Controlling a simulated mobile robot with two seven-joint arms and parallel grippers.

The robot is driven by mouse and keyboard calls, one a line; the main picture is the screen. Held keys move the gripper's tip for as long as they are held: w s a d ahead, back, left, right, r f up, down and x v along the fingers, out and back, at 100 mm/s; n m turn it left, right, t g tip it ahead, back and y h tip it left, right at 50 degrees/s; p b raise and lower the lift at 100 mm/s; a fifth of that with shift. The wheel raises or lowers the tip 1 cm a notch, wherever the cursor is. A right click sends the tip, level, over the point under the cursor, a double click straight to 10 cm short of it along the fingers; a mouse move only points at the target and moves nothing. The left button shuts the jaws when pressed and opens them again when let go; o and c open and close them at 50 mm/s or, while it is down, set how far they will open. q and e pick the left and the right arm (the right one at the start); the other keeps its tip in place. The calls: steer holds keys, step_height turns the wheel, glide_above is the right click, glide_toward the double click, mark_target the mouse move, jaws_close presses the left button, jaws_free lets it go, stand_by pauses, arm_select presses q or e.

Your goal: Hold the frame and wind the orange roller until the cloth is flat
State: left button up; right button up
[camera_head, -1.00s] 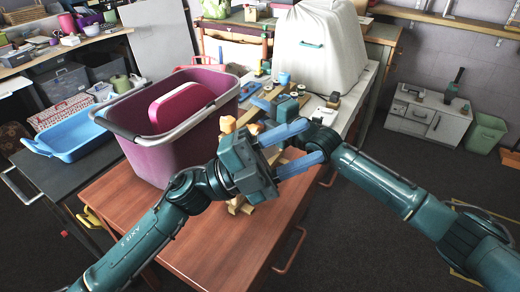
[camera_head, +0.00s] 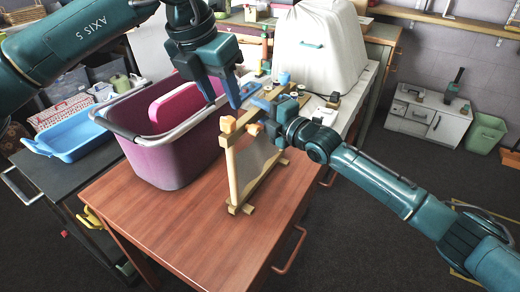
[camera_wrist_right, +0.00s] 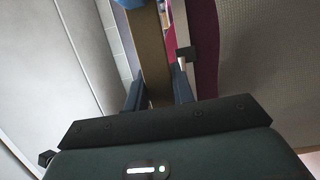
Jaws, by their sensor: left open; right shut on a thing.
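A wooden frame (camera_head: 234,176) stands upright on the red-brown table, with a pale cloth (camera_head: 258,158) between its posts. Orange knobs, the orange roller's end (camera_head: 228,124) among them, show near its top. Whether the cloth is flat is hard to tell. My right gripper (camera_head: 264,106) is shut on the frame's upper part; in the right wrist view a wooden bar (camera_wrist_right: 152,55) lies between its fingers. My left gripper (camera_head: 222,98) is open and empty, pointing down above and left of the orange knobs, apart from them.
A purple basket (camera_head: 158,150) with a pink item (camera_head: 175,110) inside stands close left of the frame. A white covered object (camera_head: 318,50) stands behind on a bench. The table's front (camera_head: 200,230) is clear.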

mark_target(226, 120)
arm_select(q)
steer(key=shift+w+a+x, duration=0.2)
steer(key=shift+x, duration=0.95)
steer(key=shift+w+a+x, duration=0.2)
steer(key=shift+x, duration=1)
steer(key=shift+w+a+x, duration=0.2)
steer(key=shift+x, duration=0.95)
steer(key=c, duration=0.7)
steer(key=shift+m, duration=0.8)
steer(key=shift+a+m, duration=0.1)
steer(key=shift+m, duration=0.8)
